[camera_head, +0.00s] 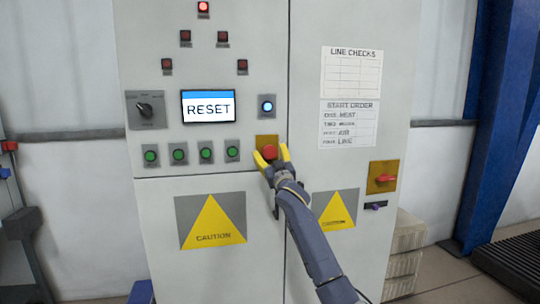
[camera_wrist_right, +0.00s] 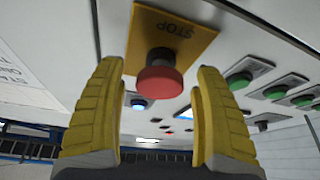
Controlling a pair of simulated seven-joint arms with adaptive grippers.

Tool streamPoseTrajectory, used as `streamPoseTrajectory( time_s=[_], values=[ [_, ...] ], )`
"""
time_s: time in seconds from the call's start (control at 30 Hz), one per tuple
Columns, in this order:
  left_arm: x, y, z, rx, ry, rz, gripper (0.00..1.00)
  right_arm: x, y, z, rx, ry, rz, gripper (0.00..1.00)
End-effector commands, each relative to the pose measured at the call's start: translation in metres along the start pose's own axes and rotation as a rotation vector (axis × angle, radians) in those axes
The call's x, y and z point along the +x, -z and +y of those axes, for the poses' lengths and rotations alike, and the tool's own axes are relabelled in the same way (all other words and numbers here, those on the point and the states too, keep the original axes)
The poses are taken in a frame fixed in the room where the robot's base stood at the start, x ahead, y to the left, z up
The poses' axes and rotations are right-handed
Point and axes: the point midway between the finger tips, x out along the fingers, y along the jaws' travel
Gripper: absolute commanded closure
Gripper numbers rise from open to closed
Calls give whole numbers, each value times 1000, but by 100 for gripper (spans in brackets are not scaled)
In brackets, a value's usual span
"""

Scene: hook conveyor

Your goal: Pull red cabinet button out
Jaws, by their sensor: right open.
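The red cabinet button (camera_head: 270,152) is a round mushroom button on a yellow plate (camera_head: 266,140) on the grey cabinet. In the right wrist view the red button (camera_wrist_right: 160,80) stands out from a yellow plate (camera_wrist_right: 171,38) marked STOP. My right gripper (camera_head: 271,158) is at the button, with its yellow fingers open to either side of it. In the right wrist view my right gripper (camera_wrist_right: 158,80) shows gaps between the button and both fingers. The fingers do not appear to touch it. My left gripper is not in view.
Green buttons (camera_head: 178,153) line the cabinet left of the red button. A RESET screen (camera_head: 208,106) and a lit blue button (camera_head: 267,105) sit above.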

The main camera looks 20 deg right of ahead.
Motion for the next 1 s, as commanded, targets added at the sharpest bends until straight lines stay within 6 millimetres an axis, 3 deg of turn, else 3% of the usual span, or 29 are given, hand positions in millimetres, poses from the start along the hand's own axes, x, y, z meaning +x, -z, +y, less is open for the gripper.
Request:
streamPoseTrajectory(
  time_s=[0.27, 0.8, 1.0],
  values=[
    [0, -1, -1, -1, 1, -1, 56, -11, -1, 0, 0, 0, 0, 31],
    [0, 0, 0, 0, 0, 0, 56, -92, -1, 0, 0, 0, 0, 31],
    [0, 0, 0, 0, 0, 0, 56, -112, 0, 0, 0, 0, 0, 31]
  ],
)
